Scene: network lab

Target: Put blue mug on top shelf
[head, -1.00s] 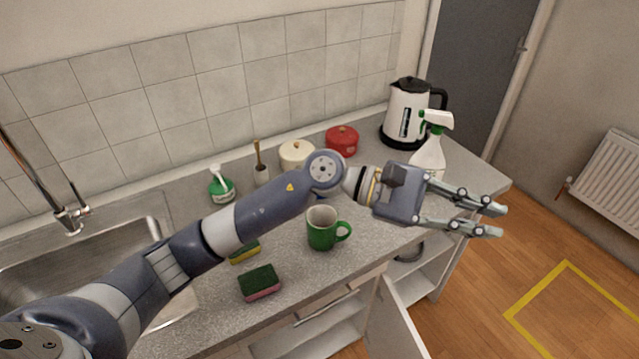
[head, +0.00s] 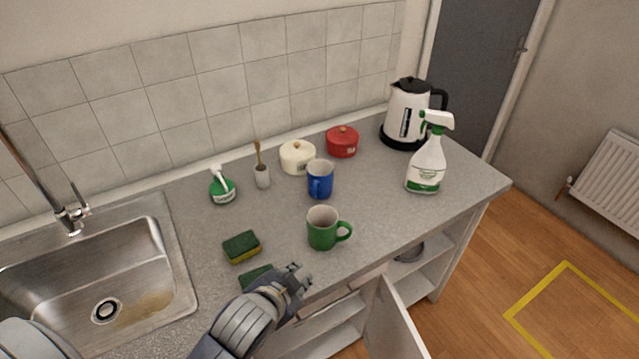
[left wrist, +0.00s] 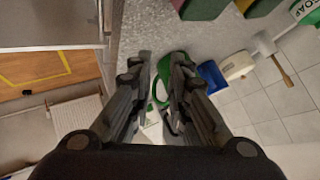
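The blue mug (head: 320,181) stands upright on the counter, behind the green mug (head: 322,230), its handle facing the front. It also shows partly in the left wrist view (left wrist: 212,77), right of the fingers. My left gripper (head: 303,278) is over the counter's front edge, nearer than both mugs and apart from the blue one. In the left wrist view its two fingers (left wrist: 161,62) are apart with nothing between them; the green mug (left wrist: 162,92) shows beyond them. White shelves (head: 325,322) lie under the counter, partly hidden by my arm. My right gripper is out of view.
A spray bottle (head: 427,165), kettle (head: 405,112), red pot (head: 342,142) and cream pot (head: 297,157) stand around the blue mug. Sponges (head: 242,247) lie at the left, near the sink (head: 60,275). An open cabinet door (head: 400,325) sticks out at the front.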

